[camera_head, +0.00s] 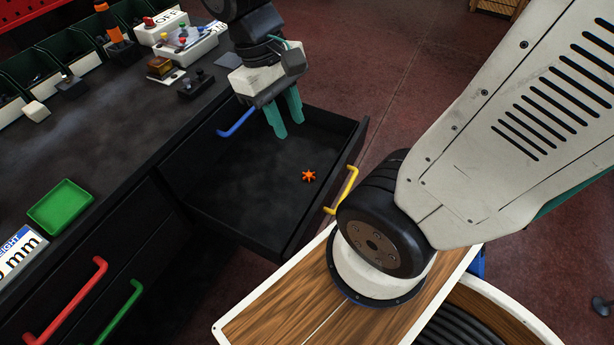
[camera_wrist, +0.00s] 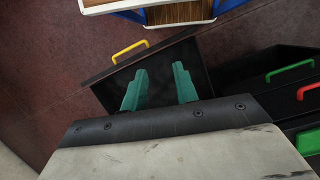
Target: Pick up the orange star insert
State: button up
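The orange star insert (camera_head: 309,176) lies flat on the dark floor of the open drawer (camera_head: 337,203), near its front wall. My gripper (camera_head: 290,127) hangs over the back part of the drawer, apart from the star, with its green fingers pointing down. In the wrist view the two fingers of my gripper (camera_wrist: 159,67) stand wide apart with nothing between them. The star does not show in the wrist view.
The drawer has a yellow handle (camera_head: 347,191). A blue handle (camera_head: 237,122) is beside my gripper. The workbench (camera_head: 120,140) at left carries a green tray (camera_head: 61,206) and several small parts. Red (camera_head: 72,302) and green (camera_head: 120,312) handles are at lower left.

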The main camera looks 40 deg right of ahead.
jog(key=w+d+f+n+g+h, duration=0.1)
jog(key=w+f+n+g+h, duration=0.2)
jog(key=f, duration=0.5)
jog(key=w+d+f+n+g+h, duration=0.1)
jog(key=w+f+h, duration=0.1)
jog(key=w+f, duration=0.4)
jog(key=n+t+h, duration=0.2)
jog(key=n+h, duration=0.4)
jog(key=n, duration=0.2)
send_near(303, 178)
jog(key=s+r, duration=0.1)
jog(key=s, duration=0.1)
jog(key=s+a+r, duration=0.1)
jog(key=s+r, duration=0.2)
jog(key=shift+s+a, duration=0.35)
jog(key=shift+s, duration=0.05)
jog(key=w+f, duration=0.1)
jog(key=w+f+n+t, duration=0.1)
jog(key=f, duration=0.1)
jog(key=w+d+f+n+t+h, duration=0.1)
jog(key=shift+w+f, duration=0.2)
jog(key=shift+w, duration=0.05)
jog(key=shift+w+d+f+n+t, duration=0.1)
jog(key=shift+d+n+t, duration=0.15)
jog(key=shift+n+t, duration=0.05)
jog(key=x, duration=0.7)
jog(key=shift+w, duration=0.1)
grip_shut()
